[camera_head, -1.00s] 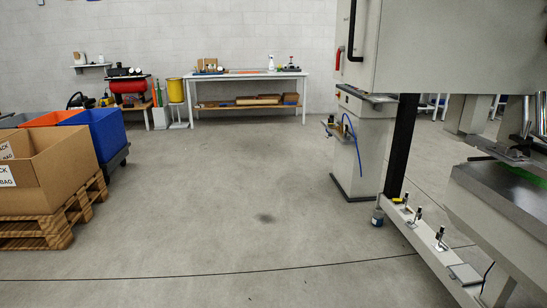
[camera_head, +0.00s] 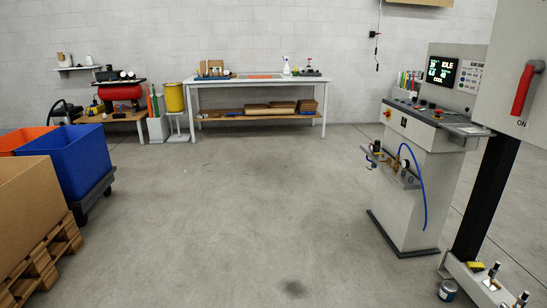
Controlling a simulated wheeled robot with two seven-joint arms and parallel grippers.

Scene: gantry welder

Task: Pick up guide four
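I cannot make out which item is guide four; no readable label for it shows. A white workbench (camera_head: 225,82) stands against the back wall with several small items on top, too small to identify. Its lower shelf (camera_head: 257,117) holds flat brown items and boxes. Small upright clamp-like pieces (camera_head: 491,276) sit on the pale machine rail at the bottom right. Neither of my grippers is in view.
A control console (camera_head: 410,185) with a blue hose stands at the right. A blue bin (camera_head: 70,165) on a dark dolly and a cardboard box (camera_head: 28,215) on a wooden pallet stand at the left. A small can (camera_head: 447,290) is on the floor. The middle floor is clear.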

